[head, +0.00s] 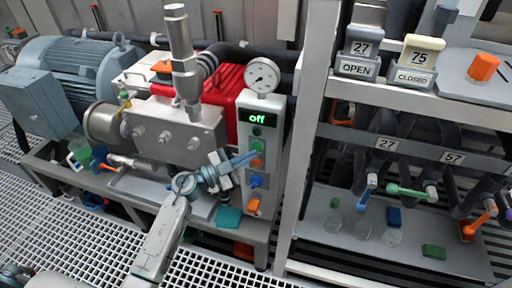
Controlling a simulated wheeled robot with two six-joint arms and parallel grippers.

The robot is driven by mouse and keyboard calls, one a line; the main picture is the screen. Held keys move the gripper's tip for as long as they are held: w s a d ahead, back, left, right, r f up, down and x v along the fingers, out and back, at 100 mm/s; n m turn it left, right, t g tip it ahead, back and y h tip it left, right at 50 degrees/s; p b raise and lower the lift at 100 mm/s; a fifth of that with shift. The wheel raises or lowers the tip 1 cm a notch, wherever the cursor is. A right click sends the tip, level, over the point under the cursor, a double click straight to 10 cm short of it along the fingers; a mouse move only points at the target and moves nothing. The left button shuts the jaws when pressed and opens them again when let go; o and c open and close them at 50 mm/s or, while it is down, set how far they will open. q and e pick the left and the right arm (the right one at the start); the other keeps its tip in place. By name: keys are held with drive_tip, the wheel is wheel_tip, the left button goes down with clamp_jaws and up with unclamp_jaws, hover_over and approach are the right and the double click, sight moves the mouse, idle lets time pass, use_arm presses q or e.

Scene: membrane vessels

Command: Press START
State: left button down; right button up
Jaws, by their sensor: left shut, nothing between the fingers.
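The control panel (272,108) is a narrow white upright box with a lit green display (258,119) that reads "off". Below the display are a dark knob or button, a green button (257,146), an orange-red part partly hidden by my fingers, a blue control (256,181) and an orange one (253,204). No START label is readable. My left gripper (249,158) is shut and empty. Its blue-grey fingertips point right at the panel, just below the green button. I cannot tell whether they touch the panel.
A round gauge (262,76) tops the panel. A steel pump block (170,133) and a red housing (222,105) stand left of it. A white rack post (305,135) stands close right.

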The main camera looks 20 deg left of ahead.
idle(0.4)
use_arm(q)
drive_tip(key=shift+w+p, duration=0.4)
drive_tip(key=shift+w, duration=0.45)
idle(0.7)
drive_tip(key=shift+s+r+p, duration=0.1)
drive_tip(key=shift+s+p, duration=0.05)
drive_tip(key=shift+p, duration=0.2)
drive_tip(key=shift+s+p, duration=0.5)
drive_tip(key=shift+s, duration=0.2)
